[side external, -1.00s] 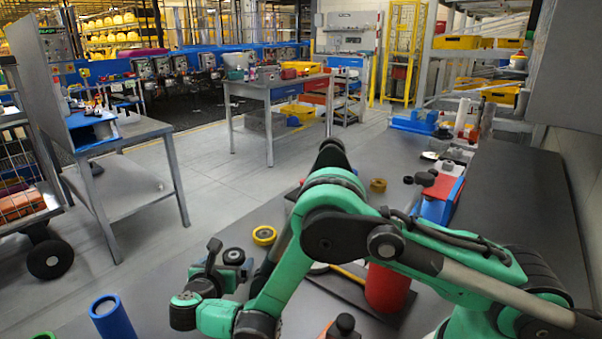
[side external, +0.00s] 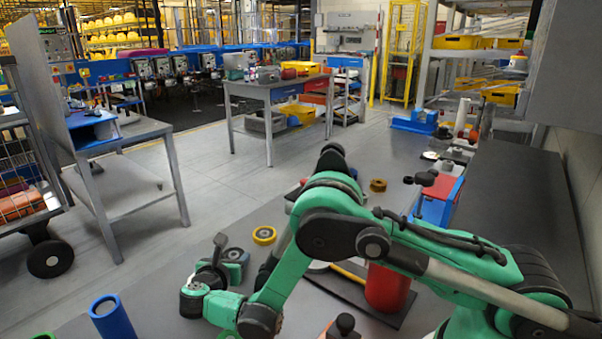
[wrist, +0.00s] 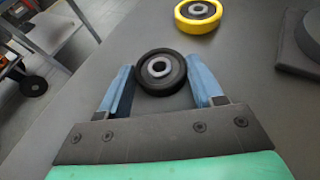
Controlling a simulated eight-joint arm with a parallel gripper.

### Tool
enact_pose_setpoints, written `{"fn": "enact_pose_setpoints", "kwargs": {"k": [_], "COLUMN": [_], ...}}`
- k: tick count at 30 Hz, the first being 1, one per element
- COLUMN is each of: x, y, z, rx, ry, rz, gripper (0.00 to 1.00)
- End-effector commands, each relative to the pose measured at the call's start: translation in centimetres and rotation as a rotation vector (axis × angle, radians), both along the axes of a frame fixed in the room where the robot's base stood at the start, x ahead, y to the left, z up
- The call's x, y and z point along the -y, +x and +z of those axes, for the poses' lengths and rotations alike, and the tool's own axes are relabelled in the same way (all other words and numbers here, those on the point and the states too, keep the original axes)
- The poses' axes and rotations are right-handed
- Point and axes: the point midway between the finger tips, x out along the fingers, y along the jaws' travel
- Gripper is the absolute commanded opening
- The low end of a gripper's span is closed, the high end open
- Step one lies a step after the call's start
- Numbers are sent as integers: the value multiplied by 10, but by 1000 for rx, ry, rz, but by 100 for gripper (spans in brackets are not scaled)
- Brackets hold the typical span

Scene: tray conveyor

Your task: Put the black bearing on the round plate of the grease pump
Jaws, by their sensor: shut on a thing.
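The black bearing (wrist: 147,83), a dark ring with a grey hub, is between the blue fingertips of my gripper (wrist: 163,86) in the wrist view. My gripper is shut on it. In the side view, my gripper (side external: 224,262) is low over the grey table, with the bearing (side external: 234,254) at its far end. The grease pump shows as a red cylinder (side external: 387,290) on a dark base plate (side external: 345,291), right of my gripper and partly behind my arm. Its round plate is mostly hidden by my arm; a pale edge (side external: 318,266) shows there.
A yellow-rimmed wheel (side external: 264,235) lies just beyond the bearing and shows in the wrist view too (wrist: 198,15). A brownish ring (side external: 378,185) lies farther back. A blue cylinder (side external: 112,318) stands at front left. A blue box (side external: 437,203) stands behind the red cylinder.

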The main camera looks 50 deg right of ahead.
Motion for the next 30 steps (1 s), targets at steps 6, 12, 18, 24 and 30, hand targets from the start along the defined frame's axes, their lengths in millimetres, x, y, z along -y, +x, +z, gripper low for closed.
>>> {"fn": "enact_pose_setpoints", "kwargs": {"k": [6, 12, 18, 24, 30], "x": [0, 0, 0, 0, 0], "y": [0, 0, 0, 0, -1], "z": [5, 27, 78, 133, 176], "rx": [0, 0, 0, 0, 0], "ry": [0, 0, 0, 0, 0], "rz": [0, 0, 0, 0, 0], "gripper": [0, 0, 0, 0, 0]}}
